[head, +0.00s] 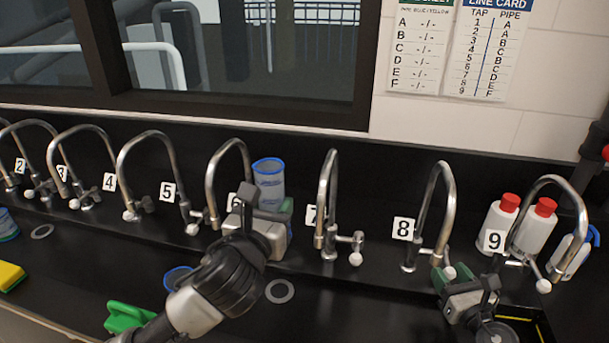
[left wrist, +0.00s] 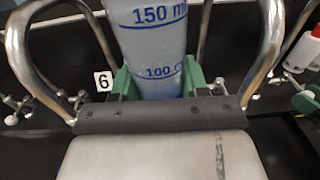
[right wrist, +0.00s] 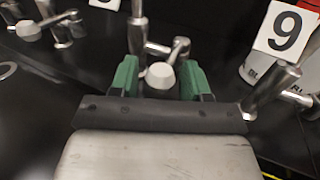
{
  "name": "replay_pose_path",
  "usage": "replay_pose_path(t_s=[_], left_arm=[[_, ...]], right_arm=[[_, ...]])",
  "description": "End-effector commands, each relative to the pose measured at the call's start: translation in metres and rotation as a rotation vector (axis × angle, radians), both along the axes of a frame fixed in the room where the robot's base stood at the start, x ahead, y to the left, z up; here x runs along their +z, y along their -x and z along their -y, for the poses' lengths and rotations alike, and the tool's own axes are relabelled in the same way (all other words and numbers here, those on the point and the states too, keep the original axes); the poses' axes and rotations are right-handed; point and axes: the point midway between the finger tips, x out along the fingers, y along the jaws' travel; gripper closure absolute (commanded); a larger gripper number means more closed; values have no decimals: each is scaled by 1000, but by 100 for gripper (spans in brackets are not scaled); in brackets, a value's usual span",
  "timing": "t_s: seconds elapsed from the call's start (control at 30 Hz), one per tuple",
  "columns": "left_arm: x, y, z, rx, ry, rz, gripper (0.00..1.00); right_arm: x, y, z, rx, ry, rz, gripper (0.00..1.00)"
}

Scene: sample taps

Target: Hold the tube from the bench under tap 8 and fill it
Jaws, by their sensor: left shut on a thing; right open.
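The tube (head: 269,184) is a clear, blue-rimmed measuring cylinder, upright between taps 6 and 7. My left gripper (head: 272,212) is shut on it. In the left wrist view the tube (left wrist: 155,45) shows its 100 and 150 ml marks between the green fingers; I cannot tell if it holds liquid. Tap 8 (head: 447,190) is a curved metal spout right of its label (head: 403,229), with the tube well to its left. My right gripper (head: 452,282) is open at tap 8's white-knobbed handle (head: 449,272). In the right wrist view the knob (right wrist: 161,76) sits between the fingers, without clear contact.
Tap 7 (head: 328,190) stands between the tube and tap 8. Red-capped white bottles (head: 500,222) stand behind tap 9 (head: 553,185). A green object (head: 126,317), a yellow sponge (head: 10,276) and another blue-rimmed vessel (head: 177,277) are on the left of the black bench.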

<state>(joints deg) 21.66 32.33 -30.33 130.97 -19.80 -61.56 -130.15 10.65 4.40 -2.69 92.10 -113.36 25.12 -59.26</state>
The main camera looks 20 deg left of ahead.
Motion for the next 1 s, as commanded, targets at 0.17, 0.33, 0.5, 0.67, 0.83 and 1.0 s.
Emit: replay_pose_path(t_s=[0.17,0.33,0.5,0.67,0.83,1.0], left_arm=[[40,19,21,-26,6,12,78],[78,50,47,-69,8,9,78],[76,70,88,-191,0,-4,78],[42,70,127,-325,-5,-8,78],[-10,70,172,-471,-6,-8,78],[-79,81,220,-623,0,-14,78]], right_arm=[[0,0,0,0,0,0,53],[0,0,0,0,0,0,53],[0,0,0,0,0,0,53],[0,0,0,0,0,0,53],[0,0,0,0,0,0,53],[0,0,0,0,0,0,53]])
